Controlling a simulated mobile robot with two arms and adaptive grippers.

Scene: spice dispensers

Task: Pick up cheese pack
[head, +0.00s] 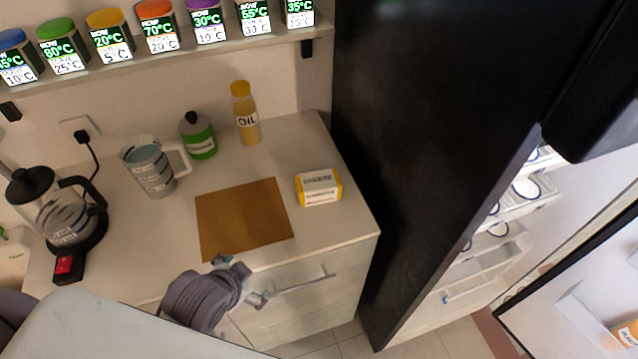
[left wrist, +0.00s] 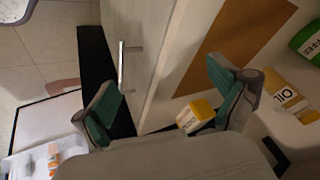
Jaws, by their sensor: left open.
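The cheese pack (head: 318,187), a small white and yellow block with dark print, lies on the right part of the counter, right of a brown mat. In the left wrist view the cheese pack (left wrist: 196,115) shows low in the picture, near the right finger. My left gripper (head: 240,280) is at the counter's front edge, in front of the mat and left of the pack. In the left wrist view my left gripper (left wrist: 164,88) has its green-padded fingers wide apart with nothing held between them. My right gripper is in neither view.
The brown mat (head: 244,217) lies flat on the counter. An oil bottle (head: 246,115), a green jar (head: 199,136), a measuring jug (head: 152,168) and a kettle (head: 57,208) stand behind and left. A tall black cabinet (head: 430,130) borders the counter's right side. Drawer handles project below.

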